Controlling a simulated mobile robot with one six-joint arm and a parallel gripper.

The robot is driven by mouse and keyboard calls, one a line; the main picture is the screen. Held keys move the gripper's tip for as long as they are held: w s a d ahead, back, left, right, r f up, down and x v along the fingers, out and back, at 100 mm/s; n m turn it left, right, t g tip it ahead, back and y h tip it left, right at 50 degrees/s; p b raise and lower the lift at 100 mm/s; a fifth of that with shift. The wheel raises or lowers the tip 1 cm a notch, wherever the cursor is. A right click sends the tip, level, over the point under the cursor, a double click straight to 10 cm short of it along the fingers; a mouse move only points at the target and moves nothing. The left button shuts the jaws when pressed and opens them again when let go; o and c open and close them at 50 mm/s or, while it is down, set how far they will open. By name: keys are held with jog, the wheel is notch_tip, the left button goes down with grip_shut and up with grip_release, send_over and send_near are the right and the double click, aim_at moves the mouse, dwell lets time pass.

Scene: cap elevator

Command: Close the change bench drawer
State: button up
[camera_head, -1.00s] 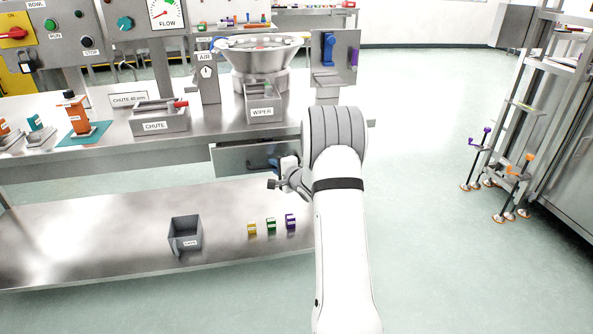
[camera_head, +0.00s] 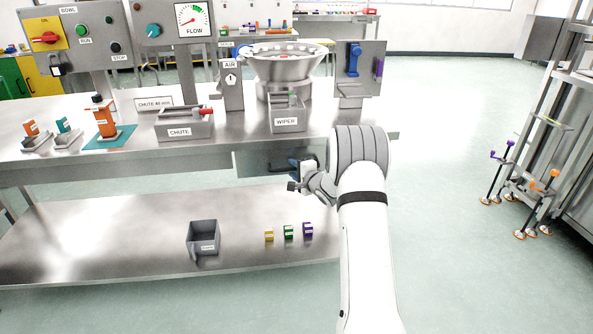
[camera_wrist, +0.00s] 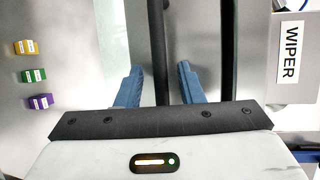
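The bench drawer (camera_head: 248,164) shows as a grey front under the bench top, below the wiper block. My arm hides its right part, and I cannot tell how far it stands out. My gripper (camera_head: 293,179) is at the right part of this front. In the wrist view my gripper (camera_wrist: 158,82) has its two blue fingers apart, with a dark bar (camera_wrist: 158,45), seemingly the drawer handle, running between them. A gap shows on both sides of the bar, so the fingers do not appear to grip it.
The bench top (camera_head: 235,125) above holds the wiper block (camera_head: 286,121), chute block (camera_head: 180,132) and metal bowl (camera_head: 285,65). On the lower shelf (camera_head: 110,235) stand a grey bin (camera_head: 203,238) and small yellow, green and purple blocks (camera_head: 288,232). Floor to the right is clear up to stands (camera_head: 530,205).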

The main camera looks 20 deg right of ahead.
jog(key=v, duration=0.7)
jog(key=shift+s, duration=0.4)
jog(key=shift+d+r+p, duration=0.1)
jog(key=shift+r+p, duration=0.05)
jog(key=shift+p, duration=0.15)
jog(key=s+a+r+n+g+h+p, duration=0.4)
jog(key=s+r+n+g+h+p, duration=0.15)
jog(key=s+r, duration=0.75)
jog(key=s+a+r+n+g+p, duration=0.2)
jog(key=s+a+r+n, duration=0.1)
jog(key=s, duration=0.7)
jog(key=s+a+r+n+g+y+p, duration=0.1)
jog(key=s+a+r+n+g+p, duration=0.1)
jog(key=s, duration=0.7)
jog(key=s+a+r+n+g+y+p, duration=0.1)
jog(key=s+a+n, duration=0.4)
jog(key=s, duration=0.5)
notch_tip(320, 180, up, 3)
jog(key=shift+s+a+f+n+g+p, duration=0.1)
jog(key=shift+s+a+n+g+p, duration=0.3)
jog(key=shift+a+g, duration=0.6)
jog(key=shift+d+g, duration=0.25)
